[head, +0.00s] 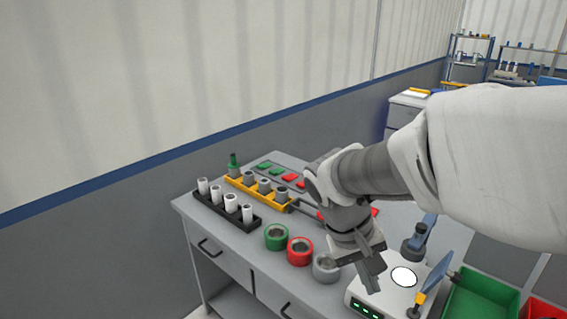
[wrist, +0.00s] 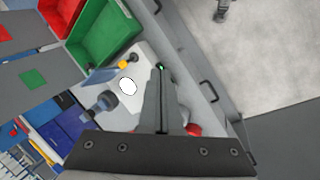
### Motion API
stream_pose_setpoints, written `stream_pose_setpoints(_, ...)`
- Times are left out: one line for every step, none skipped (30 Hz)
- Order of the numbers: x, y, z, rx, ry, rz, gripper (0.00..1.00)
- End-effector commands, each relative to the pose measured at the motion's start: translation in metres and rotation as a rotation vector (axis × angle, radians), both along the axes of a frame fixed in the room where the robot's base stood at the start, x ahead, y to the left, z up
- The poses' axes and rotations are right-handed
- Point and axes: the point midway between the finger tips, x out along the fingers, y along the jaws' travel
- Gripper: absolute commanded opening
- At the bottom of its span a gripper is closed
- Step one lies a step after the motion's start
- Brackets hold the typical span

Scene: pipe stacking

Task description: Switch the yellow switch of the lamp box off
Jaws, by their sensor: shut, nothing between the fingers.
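The lamp box is white (head: 388,300), at the right front of the table, with a round white disc (head: 403,277) on top and small lit green lights on its front. Its yellow switch (head: 421,298), a yellow collar with a blue paddle, tilts up at the box's right side. In the wrist view the yellow switch (wrist: 123,64) is left of my fingers. A blue switch (head: 418,240) stands at the back of the box. My gripper (head: 373,282) is shut and empty over the box's left front, apart from the yellow switch. The fingers (wrist: 161,70) hide part of the box.
Green (head: 276,237), red (head: 300,251) and grey (head: 326,267) rings stand left of the box. Behind them are a black rack (head: 231,214) with white tubes and a yellow rack (head: 257,193). A green bin (head: 478,300) is to the right.

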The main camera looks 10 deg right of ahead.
Motion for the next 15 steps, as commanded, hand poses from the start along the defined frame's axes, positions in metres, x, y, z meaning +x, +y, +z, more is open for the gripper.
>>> stream_pose_setpoints(0.006,-0.006,-0.012,-0.047,0.050,-0.005,0.00)
stream_pose_setpoints(0.010,-0.010,-0.018,-0.077,0.074,-0.007,0.00)
stream_pose_setpoints(0.015,-0.015,-0.024,-0.116,0.104,-0.011,0.00)
stream_pose_setpoints(0.018,-0.019,-0.029,-0.148,0.126,-0.014,0.00)
stream_pose_setpoints(0.022,-0.022,-0.034,-0.178,0.147,-0.015,0.00)
stream_pose_setpoints(0.027,-0.027,-0.041,-0.222,0.175,-0.016,0.00)
stream_pose_setpoints(0.031,-0.030,-0.047,-0.254,0.193,-0.015,0.00)
stream_pose_setpoints(0.035,-0.034,-0.052,-0.286,0.211,-0.015,0.00)
stream_pose_setpoints(0.040,-0.038,-0.059,-0.332,0.235,-0.013,0.00)
stream_pose_setpoints(0.044,-0.042,-0.064,-0.366,0.250,-0.011,0.00)
stream_pose_setpoints(0.048,-0.045,-0.069,-0.402,0.267,-0.008,0.00)
stream_pose_setpoints(0.054,-0.049,-0.077,-0.447,0.285,-0.001,0.00)
stream_pose_setpoints(0.058,-0.052,-0.082,-0.483,0.299,0.002,0.00)
stream_pose_setpoints(0.062,-0.054,-0.088,-0.519,0.311,0.009,0.00)
stream_pose_setpoints(0.068,-0.057,-0.095,-0.564,0.325,0.018,0.00)
